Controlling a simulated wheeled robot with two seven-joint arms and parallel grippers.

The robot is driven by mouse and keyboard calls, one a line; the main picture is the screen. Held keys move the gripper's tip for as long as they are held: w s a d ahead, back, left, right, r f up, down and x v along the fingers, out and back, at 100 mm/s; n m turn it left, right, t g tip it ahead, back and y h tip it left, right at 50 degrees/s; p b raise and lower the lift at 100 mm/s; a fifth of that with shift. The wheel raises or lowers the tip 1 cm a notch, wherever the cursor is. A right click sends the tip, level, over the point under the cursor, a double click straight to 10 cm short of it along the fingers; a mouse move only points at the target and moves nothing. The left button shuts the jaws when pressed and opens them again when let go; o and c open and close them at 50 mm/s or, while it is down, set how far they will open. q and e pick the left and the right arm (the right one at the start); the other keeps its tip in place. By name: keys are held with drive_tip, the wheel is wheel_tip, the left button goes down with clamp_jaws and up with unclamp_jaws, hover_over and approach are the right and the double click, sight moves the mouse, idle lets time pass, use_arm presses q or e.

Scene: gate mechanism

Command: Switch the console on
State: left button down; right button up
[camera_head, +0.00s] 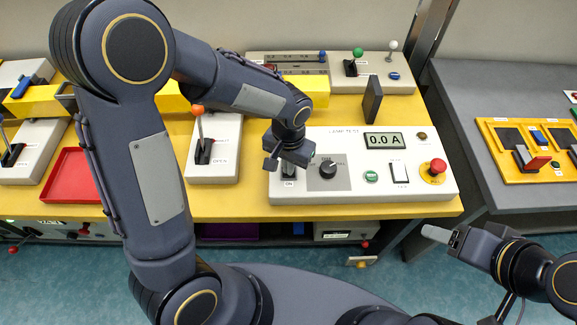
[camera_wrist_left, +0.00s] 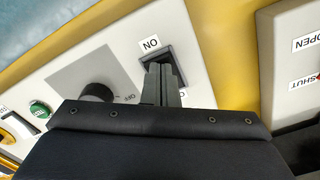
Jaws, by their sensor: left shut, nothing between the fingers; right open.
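The console (camera_head: 432,187) is a white box on the yellow bench, with a display (camera_head: 384,140) reading 0.0 A. Its black switch (camera_head: 289,172) is at the left end, by an ON label. In the left wrist view the black switch frame (camera_wrist_left: 172,42) lies beside the ON label, partly hidden by the fingers. My left gripper (camera_head: 284,164) is shut and empty, right over the switch; its fingers show in the wrist view (camera_wrist_left: 161,80). I cannot tell whether they touch it. My right gripper (camera_head: 440,236) is open and empty, in front of the bench at the right.
The console also carries a black knob (camera_head: 328,169), a green button (camera_head: 371,176), a white rocker (camera_head: 399,172) and a red mushroom button (camera_head: 438,166). Left of it stands a lever box (camera_head: 213,172) with an orange-tipped lever. A dark upright plate (camera_head: 373,99) stands behind the console.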

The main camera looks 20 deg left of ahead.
use_arm(q)
drive_tip(key=shift+f, duration=0.25)
drive_tip(key=shift+r, duration=0.15)
drive_tip(key=shift+r+p, duration=2.55)
drive_tip(key=shift+r, duration=0.9)
drive_tip(key=s+a+r+n+t+h, duration=0.2)
drive_tip(key=s+a+r, duration=0.2)
drive_tip(key=s+r, duration=0.2)
drive_tip(key=s+a+r+n+t+h, duration=0.1)
drive_tip(key=s+a+r, duration=0.4)
drive_tip(key=s, duration=0.5)
drive_tip(key=r+n+t, duration=0.1)
drive_tip(key=t, duration=0.1)
drive_tip(key=shift+r+t+h, duration=0.2)
drive_tip(key=shift+t+h, duration=0.1)
drive_tip(key=shift+h, duration=0.1)
